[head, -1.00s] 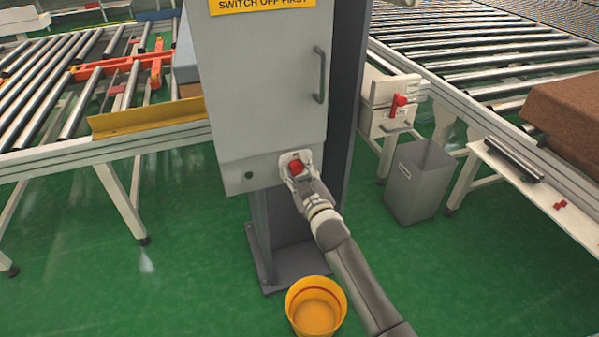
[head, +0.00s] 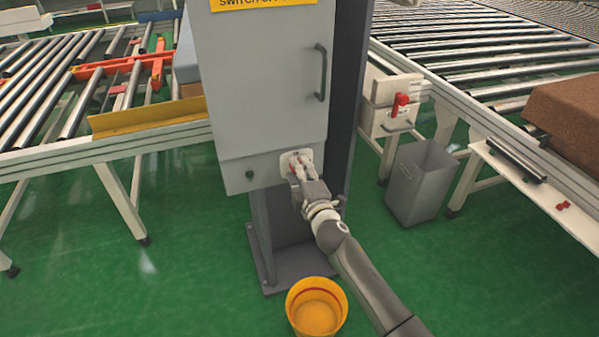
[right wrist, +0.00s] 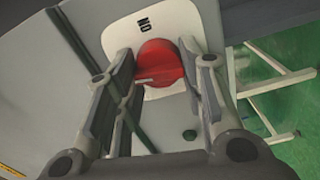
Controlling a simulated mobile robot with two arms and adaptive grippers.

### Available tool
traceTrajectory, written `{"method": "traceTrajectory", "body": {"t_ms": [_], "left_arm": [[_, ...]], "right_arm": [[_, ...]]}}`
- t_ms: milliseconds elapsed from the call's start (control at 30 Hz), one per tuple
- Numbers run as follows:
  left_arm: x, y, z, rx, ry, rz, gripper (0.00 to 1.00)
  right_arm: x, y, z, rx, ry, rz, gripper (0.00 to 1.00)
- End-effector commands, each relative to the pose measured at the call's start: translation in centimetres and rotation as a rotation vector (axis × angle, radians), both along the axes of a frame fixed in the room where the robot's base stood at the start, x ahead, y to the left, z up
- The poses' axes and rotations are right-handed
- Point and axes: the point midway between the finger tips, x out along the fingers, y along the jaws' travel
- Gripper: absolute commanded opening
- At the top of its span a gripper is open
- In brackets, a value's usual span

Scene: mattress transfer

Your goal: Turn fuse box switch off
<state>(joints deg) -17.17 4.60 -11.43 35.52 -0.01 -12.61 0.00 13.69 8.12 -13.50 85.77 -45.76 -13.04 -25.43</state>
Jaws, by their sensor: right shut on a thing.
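The grey fuse box (head: 262,85) stands in the middle of the head view, with a yellow sign at its top. Its red rotary switch (right wrist: 160,63) sits on a white plate (right wrist: 195,22) low on the box's front, by the right corner. The plate carries an ON label, upside down in the right wrist view. My right gripper (head: 297,168) is at the switch, its fingers shut on the red knob from both sides. In the head view the fingers hide most of the knob. My left gripper is not in view.
A grey bin (head: 420,182) is to the right. Roller conveyors flank the box's post on both sides. A handle (head: 320,73) sticks out from the box door.

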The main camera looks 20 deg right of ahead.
Motion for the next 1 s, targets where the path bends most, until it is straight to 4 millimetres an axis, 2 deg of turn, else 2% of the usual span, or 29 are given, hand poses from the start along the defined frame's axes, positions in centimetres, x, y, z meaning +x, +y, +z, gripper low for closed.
{"method": "traceTrajectory", "body": {"t_ms": [300, 867, 900, 1000], "left_arm": [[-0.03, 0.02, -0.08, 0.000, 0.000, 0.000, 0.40], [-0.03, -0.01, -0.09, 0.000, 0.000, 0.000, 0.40], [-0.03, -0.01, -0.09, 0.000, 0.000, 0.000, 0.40], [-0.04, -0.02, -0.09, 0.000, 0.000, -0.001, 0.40]], "right_arm": [[-0.04, 0.04, -0.22, -0.135, -0.002, 0.001, 0.13], [-0.05, 0.06, -0.27, -0.167, -0.003, 0.001, 0.13], [-0.05, 0.06, -0.27, -0.167, -0.003, 0.001, 0.38], [-0.05, 0.06, -0.26, -0.166, -0.003, 0.001, 0.51]]}}
